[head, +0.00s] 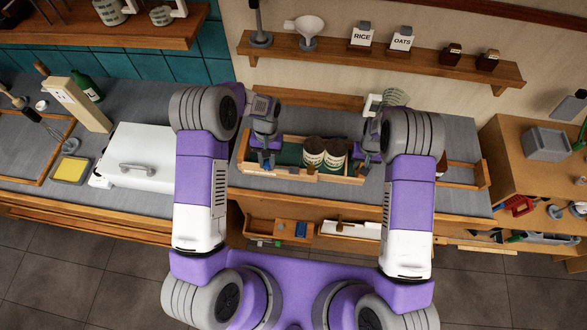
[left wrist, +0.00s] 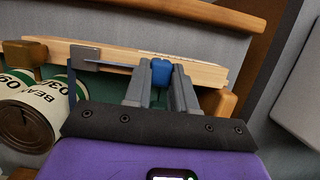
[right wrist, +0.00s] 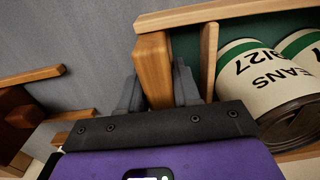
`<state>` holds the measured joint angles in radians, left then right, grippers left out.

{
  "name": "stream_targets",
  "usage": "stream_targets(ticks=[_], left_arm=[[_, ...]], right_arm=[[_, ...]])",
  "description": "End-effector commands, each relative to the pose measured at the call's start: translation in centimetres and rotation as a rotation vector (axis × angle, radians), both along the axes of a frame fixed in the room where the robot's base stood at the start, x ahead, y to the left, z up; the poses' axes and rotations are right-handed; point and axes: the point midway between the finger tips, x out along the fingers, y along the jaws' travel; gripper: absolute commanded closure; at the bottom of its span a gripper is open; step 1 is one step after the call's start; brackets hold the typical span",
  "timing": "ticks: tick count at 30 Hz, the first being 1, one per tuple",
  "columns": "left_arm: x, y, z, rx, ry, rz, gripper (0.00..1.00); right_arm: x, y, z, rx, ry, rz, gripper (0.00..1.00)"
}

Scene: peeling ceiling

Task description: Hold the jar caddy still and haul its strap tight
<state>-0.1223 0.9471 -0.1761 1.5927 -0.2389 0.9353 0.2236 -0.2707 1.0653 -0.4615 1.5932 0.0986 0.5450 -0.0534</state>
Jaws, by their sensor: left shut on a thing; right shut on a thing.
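The jar caddy (head: 305,178) is a wooden tray with a green inside on the counter, holding two beans jars (head: 313,150). My left gripper (head: 266,158) is at its left part, shut on a small blue tab (left wrist: 161,72). In the left wrist view a thin strap (left wrist: 115,66) runs from a grey buckle (left wrist: 85,56) on the caddy's wooden rail toward the tab. My right gripper (right wrist: 158,85) is shut on the caddy's wooden end piece (right wrist: 153,58), beside the jars at the right end. The fingers hide part of the tab and the end piece.
A white lidded box (head: 140,158) stands left of the caddy. A wall shelf (head: 380,62) with rice and oats containers is behind. A small wooden tray (head: 463,173) lies to the right. A striped cup (head: 391,98) stands behind my right gripper.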

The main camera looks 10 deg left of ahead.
Motion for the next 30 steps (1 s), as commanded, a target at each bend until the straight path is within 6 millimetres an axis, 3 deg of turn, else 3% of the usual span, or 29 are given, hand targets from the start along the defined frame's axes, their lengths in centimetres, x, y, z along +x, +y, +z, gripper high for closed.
stream_targets(ticks=[25,30], left_arm=[[0.0,3.8,0.0,0.005,-0.001,0.003,1.0],[0.0,3.7,0.0,0.005,-0.001,0.003,1.0]], right_arm=[[0.1,-0.3,0.1,-0.003,-0.001,-0.002,1.0],[0.1,-0.3,0.1,-0.004,-0.001,-0.002,1.0]])
